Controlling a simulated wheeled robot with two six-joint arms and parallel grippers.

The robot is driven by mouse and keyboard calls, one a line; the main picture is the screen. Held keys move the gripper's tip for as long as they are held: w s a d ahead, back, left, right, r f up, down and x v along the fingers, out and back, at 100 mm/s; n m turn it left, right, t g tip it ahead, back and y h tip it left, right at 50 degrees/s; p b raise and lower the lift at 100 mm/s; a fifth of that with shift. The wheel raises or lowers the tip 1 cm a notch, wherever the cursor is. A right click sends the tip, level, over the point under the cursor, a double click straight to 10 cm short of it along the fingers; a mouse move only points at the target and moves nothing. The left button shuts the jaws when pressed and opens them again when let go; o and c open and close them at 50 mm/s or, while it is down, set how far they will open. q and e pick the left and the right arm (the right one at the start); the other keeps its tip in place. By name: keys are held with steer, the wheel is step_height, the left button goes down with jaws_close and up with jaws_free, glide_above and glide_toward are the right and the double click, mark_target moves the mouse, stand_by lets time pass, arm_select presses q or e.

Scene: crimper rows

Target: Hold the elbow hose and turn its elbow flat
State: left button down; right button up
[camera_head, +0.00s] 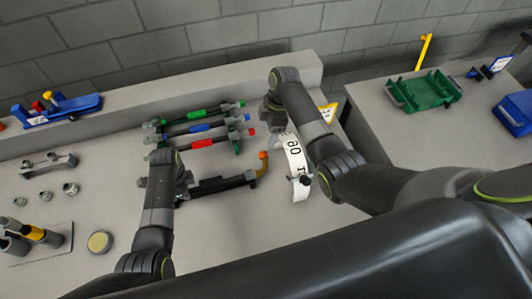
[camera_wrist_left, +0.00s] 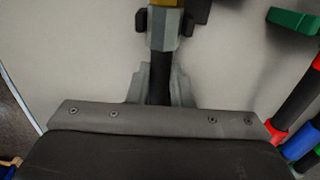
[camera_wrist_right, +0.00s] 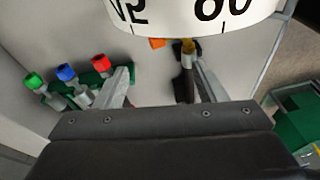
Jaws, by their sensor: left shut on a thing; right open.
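The elbow hose has a dark straight body (camera_head: 222,184) lying roughly left to right, with a mustard elbow (camera_head: 262,168) and an orange tip (camera_head: 263,154) at its right end. My left gripper (camera_wrist_left: 159,80) is shut on the dark body, which runs up between its fingers to a grey collar (camera_wrist_left: 163,24). My right gripper (camera_wrist_right: 164,75) is open and empty. In the right wrist view, the mustard elbow (camera_wrist_right: 188,48) and orange tip (camera_wrist_right: 157,43) show beyond its fingers. A white curved scale with black numbers (camera_head: 295,165) stands beside the elbow.
Three straight hoses with green (camera_head: 199,113), blue (camera_head: 200,128) and red (camera_head: 202,143) bands lie behind in a rack. A green tray (camera_head: 425,91) and a blue bin (camera_head: 515,113) stand on the right table. A round yellowish disc (camera_head: 99,242) lies at front left.

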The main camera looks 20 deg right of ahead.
mark_target(265, 160)
steer(key=o, duration=0.3)
steer(key=s+a+t, duration=0.1)
steer(key=s+n+t+h, duration=0.1)
steer(key=s, duration=0.1)
steer(key=s+a+r+h, duration=0.1)
steer(key=shift+s+a+t, duration=0.3)
steer(key=shift+s+t, duration=0.05)
steer(key=shift+t, duration=0.05)
steer(key=shift+t+h, duration=0.3)
steer(key=x, duration=1.1)
steer(key=shift+s+d, duration=0.15)
steer(key=shift+s, duration=0.25)
steer(key=c, duration=0.9)
steer(key=shift+w, duration=0.1)
steer(key=shift+c, duration=0.2)
